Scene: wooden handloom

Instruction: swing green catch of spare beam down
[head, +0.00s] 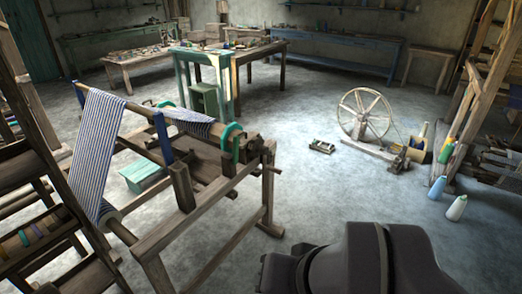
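A wooden loom frame stands at the left with a wooden beam (246,141) along its upper right side. Blue-and-white striped cloth (194,124) lies over that beam. A green curved piece (230,134), which looks like the green catch, is at the beam's right part and stands up above the frame. A narrow green part shows just below it. Another green curved piece (165,104) is partly hidden at the far end. A blue upright piece (163,138) rises from the frame's near side. My dark arm fills the bottom right; my gripper is not in view.
A spinning wheel (366,115), a small dark object (321,146) and two cone spools (437,187) stand on the floor at the right.

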